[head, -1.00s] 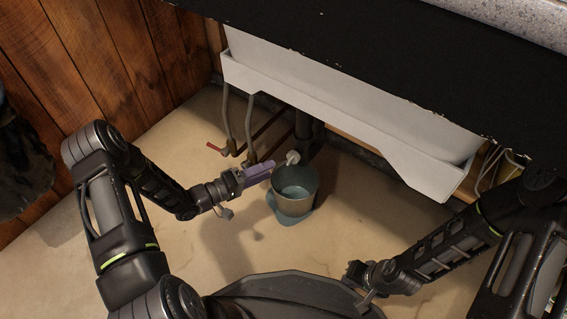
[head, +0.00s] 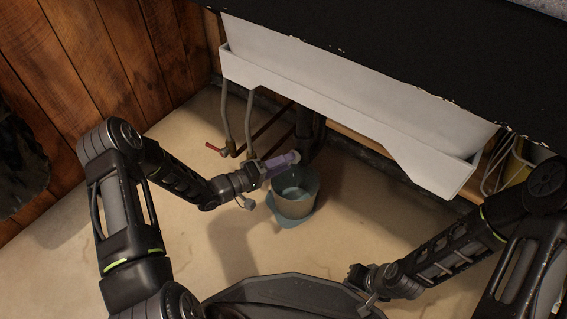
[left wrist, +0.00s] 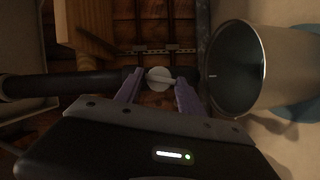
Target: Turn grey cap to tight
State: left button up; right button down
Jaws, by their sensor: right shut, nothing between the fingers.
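The grey cap (head: 296,155) is a small pale round piece at the dark pipework under the sink, partly hidden by my left fingers in the head view. In the left wrist view the cap (left wrist: 159,78) faces the camera with a raised bar across it, between the purple fingertips. My left gripper (head: 288,160) is open, one finger on each side of the cap; its fingers (left wrist: 160,88) look slightly apart from it. Contact is hard to judge. My right gripper (head: 362,284) is shut and empty, low at the right over the floor.
A metal bucket (head: 309,195) stands just right of and below my left fingers, on a bluish patch (head: 293,221). The white sink (head: 340,95) hangs above. A red-handled valve (head: 214,149) and pipes are at the left. The floor in front is clear.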

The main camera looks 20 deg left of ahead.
pick_arm(q)
jog(key=c, duration=0.7)
jog(key=shift+r+m+p, duration=0.15)
jog(key=shift+m+p, duration=0.15)
jog(key=m+y+p, duration=0.1)
jog(key=m+y, duration=0.1)
jog(key=m, duration=0.1)
jog(key=m+y+p, duration=0.1)
jog(key=m+y, duration=0.1)
jog(key=m, duration=0.1)
jog(key=m+y+p, duration=0.1)
jog(key=m+y, duration=0.1)
jog(key=m, duration=0.2)
jog(key=shift+s+d+r, duration=0.15)
jog(key=shift+s+d, duration=0.05)
jog(key=shift+d, duration=0.15)
jog(key=shift+y, duration=0.3)
jog(key=o, duration=1.1)
